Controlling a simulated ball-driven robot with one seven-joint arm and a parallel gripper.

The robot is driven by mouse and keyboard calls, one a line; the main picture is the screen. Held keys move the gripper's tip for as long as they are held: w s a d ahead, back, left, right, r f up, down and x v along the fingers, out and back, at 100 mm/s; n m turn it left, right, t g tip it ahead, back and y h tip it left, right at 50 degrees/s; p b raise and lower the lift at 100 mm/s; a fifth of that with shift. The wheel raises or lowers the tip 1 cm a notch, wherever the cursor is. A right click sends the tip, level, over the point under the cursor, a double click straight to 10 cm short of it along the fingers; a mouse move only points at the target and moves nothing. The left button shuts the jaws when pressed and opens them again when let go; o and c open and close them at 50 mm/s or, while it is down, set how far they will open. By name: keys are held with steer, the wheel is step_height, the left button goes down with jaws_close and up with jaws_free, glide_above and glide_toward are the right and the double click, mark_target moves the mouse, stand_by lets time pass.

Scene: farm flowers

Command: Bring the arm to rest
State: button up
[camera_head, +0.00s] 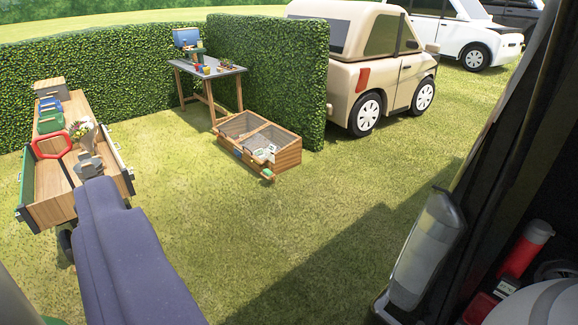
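My arm, in a blue-purple sleeve, reaches up from the bottom left over the near end of a wooden cart (47,214). My gripper (87,163) looks like the grey part at the far end of the sleeve, above the cart bed. It is small and seen from behind, so I cannot tell whether its fingers are open or shut, or whether anything is between them.
Green boxes (50,122) and a grey-brown crate (50,88) sit farther along the cart. A wooden cold frame (287,160) stands on the grass, with a table (213,70) behind it. Hedges (285,65) and a beige car (380,60) border open grass. A dark vehicle interior fills the right.

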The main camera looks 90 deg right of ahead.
steer(key=f+p+v, duration=0.1)
steer(key=v, duration=1.3)
steer(key=shift+f, duration=0.2)
stand_by(0.6)
stand_by(0.5)
